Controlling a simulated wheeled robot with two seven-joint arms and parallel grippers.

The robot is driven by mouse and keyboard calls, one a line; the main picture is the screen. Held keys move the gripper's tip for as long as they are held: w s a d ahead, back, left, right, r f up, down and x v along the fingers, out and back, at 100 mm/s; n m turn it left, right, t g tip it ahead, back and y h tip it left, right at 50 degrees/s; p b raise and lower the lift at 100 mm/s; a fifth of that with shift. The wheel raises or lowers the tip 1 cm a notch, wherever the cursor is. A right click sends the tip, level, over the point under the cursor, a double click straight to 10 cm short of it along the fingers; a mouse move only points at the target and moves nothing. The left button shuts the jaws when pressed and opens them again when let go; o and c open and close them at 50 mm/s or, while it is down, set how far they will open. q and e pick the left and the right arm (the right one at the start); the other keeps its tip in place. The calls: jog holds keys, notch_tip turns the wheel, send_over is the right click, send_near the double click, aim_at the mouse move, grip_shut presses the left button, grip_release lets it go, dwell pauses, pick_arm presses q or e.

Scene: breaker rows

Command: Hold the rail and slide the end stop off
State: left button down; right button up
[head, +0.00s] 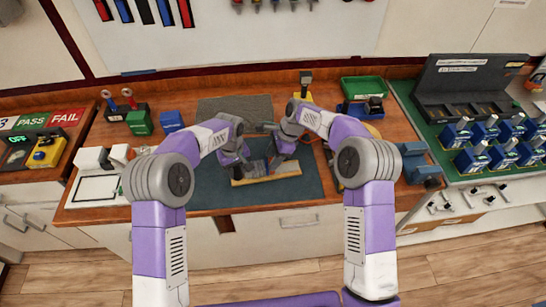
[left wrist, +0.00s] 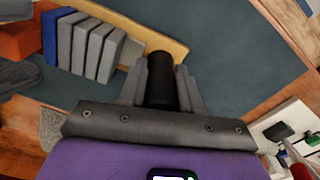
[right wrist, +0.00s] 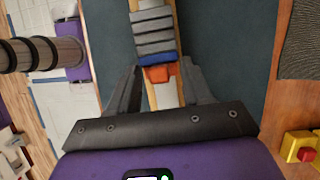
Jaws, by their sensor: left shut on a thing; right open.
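The rail (head: 262,180) lies on the dark mat, a pale metal strip on a light wooden base. In the left wrist view, my left gripper (left wrist: 161,82) is shut on a black upright grip (left wrist: 160,72) at one end of the rail (left wrist: 130,22). A row of grey breakers (right wrist: 153,30) sits on the rail, with a blue block (right wrist: 157,60) at its end. The orange end stop (right wrist: 158,74) sits against the blue block. My right gripper (right wrist: 160,75) is open, its fingers on either side of the rail and end stop; I cannot tell whether they touch it.
The dark mat (head: 300,190) is clear in front of the rail. Green (head: 139,122) and blue (head: 172,122) bins stand at the left of the bench, a green tray (head: 362,87) at the back right. A side table (head: 400,95) with several blue devices is at far right.

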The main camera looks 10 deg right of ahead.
grip_shut()
dwell(0.3)
send_over(291, 166)
jog(key=shift+d, duration=0.15)
pick_arm(q)
jog(key=shift+a, duration=0.1)
pick_arm(e)
jog(key=shift+c, duration=0.7)
grip_release()
jog(key=shift+o, duration=0.7)
jog(key=shift+s, duration=0.1)
